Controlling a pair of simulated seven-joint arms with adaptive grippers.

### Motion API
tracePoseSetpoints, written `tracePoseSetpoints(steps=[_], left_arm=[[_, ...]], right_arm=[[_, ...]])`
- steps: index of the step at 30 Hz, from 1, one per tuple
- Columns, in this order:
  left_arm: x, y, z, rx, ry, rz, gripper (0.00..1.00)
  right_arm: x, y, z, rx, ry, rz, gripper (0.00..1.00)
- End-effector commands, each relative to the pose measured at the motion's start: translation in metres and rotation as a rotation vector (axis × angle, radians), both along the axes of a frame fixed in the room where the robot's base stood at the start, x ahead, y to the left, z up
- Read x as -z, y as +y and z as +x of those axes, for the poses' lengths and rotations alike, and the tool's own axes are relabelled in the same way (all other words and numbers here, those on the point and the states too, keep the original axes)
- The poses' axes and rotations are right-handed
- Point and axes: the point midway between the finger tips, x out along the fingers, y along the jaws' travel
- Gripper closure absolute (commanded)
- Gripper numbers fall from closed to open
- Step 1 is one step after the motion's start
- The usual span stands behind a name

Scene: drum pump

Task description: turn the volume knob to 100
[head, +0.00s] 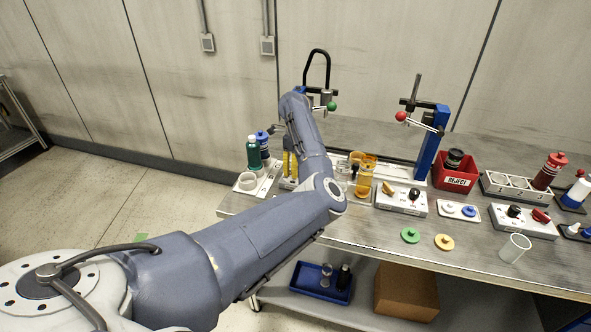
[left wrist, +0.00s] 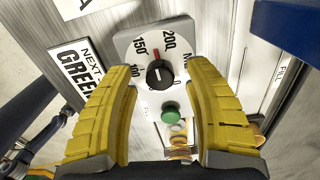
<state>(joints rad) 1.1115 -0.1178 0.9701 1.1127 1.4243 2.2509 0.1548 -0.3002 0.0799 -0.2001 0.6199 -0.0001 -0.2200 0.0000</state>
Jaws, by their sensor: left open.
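The black volume knob (left wrist: 159,75) sits on a light grey dial plate (left wrist: 128,42) marked 100, 150 and 200. Its red mark points up between 150 and 200. My left gripper (left wrist: 163,68) is open, with one yellow finger on each side of the knob and gaps between. The knob shows between the fingertips; I cannot tell how far they are above it. In the head view the left gripper's yellow fingers (head: 290,165) show beside my arm, which hides the knob. My right gripper is not in view.
A green button (left wrist: 171,114) lies below the knob, and a "NEXT GREEN" sign (left wrist: 77,68) stands to its left. In the head view, bottles (head: 252,152), a red REJECT bin (head: 455,177) and blue stand (head: 433,140) occupy the bench.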

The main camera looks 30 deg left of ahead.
Motion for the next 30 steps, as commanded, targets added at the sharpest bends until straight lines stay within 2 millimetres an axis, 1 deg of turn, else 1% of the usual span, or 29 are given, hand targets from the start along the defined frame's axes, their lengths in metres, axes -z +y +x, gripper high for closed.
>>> tracePoseSetpoints(steps=[6, 14, 15, 27, 29, 30], left_arm=[[0.0083, 0.0, -0.0001, 0.0, 0.0, 0.001, 0.48], [0.0089, 0.0, 0.0, 0.0, 0.0, 0.0, 0.48], [0.0089, 0.0, 0.0, 0.0, 0.0, 0.0, 0.46], [0.0086, -0.0001, 0.0, -0.001, -0.001, 0.0, 0.92], [0.0086, -0.0001, 0.0, -0.001, -0.001, 0.0, 0.99], [0.0086, -0.0001, 0.0, -0.001, -0.001, 0.0, 1.0]], right_arm=[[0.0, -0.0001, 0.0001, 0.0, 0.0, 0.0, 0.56], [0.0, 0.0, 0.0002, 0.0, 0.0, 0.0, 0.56], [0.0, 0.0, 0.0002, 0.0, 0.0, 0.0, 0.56], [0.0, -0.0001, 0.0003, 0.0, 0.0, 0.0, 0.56], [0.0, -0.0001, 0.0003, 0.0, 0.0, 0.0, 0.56], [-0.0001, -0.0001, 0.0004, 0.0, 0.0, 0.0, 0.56]])
